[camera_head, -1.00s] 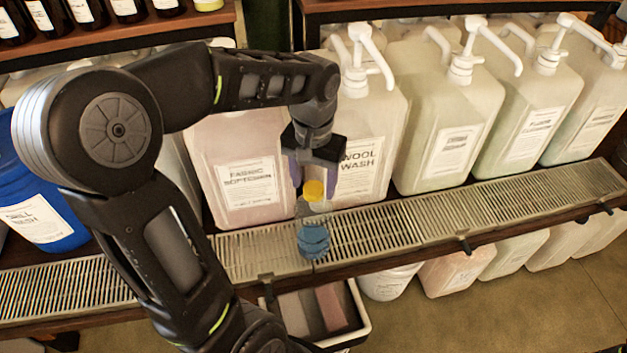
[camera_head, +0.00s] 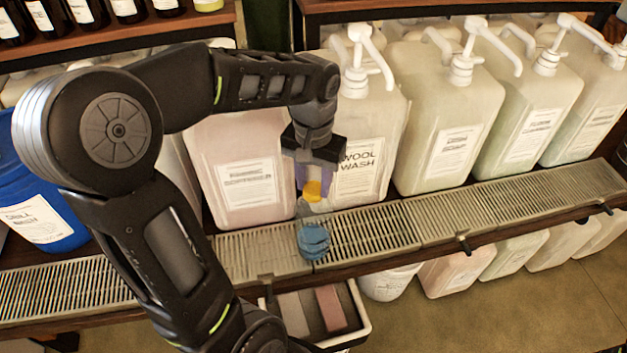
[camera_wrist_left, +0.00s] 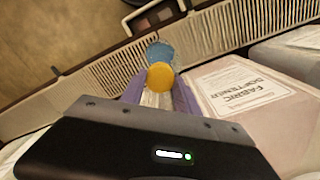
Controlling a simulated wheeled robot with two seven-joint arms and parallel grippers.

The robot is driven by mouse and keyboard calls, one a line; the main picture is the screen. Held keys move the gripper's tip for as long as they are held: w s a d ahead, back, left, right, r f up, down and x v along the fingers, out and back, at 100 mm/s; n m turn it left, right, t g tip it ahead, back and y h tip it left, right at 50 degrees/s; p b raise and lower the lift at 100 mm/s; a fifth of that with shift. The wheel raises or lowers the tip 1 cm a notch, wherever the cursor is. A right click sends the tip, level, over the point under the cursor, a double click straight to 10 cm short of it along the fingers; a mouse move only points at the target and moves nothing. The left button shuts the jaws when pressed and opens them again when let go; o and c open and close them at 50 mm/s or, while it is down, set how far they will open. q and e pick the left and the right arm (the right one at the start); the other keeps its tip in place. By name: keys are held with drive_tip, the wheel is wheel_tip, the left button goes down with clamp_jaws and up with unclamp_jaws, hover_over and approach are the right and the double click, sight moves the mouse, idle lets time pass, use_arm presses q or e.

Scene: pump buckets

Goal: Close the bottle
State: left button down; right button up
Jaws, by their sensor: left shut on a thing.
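The bottle (camera_head: 314,241) is small and clear with blue liquid, and stands on the slatted grate. Its upper part is pale and hard to make out under my gripper. The yellow cap (camera_head: 313,191) is at the fingertips above the blue part. My left gripper (camera_head: 312,184), with purple fingers, points down and is shut on the yellow cap. In the left wrist view the cap (camera_wrist_left: 160,76) shows between the fingertips, with the blue bottle (camera_wrist_left: 159,52) just beyond it. I cannot tell whether the cap sits on the neck. My right gripper is not in view.
The grate (camera_head: 440,216) runs along the shelf front. Large jugs stand close behind, including fabric softener (camera_head: 235,140) and wool wash (camera_head: 375,125), several with white pumps. A blue container (camera_head: 42,215) is at left. A white bin (camera_head: 358,325) sits below the shelf edge.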

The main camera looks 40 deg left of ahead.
use_arm(q)
drive_tip(key=shift+m, duration=1.1)
drive_tip(key=c, duration=1.3)
unclamp_jaws()
drive_tip(key=shift+m, duration=0.7)
drive_tip(key=shift+c, duration=0.2)
drive_tip(key=o, duration=0.5)
drive_tip(key=shift+w+r, duration=0.1)
drive_tip(key=shift+r, duration=0.25)
wheel_tip(320, 180, up, 7)
drive_tip(key=shift+r+b, duration=0.1)
drive_tip(key=shift+b, duration=0.3)
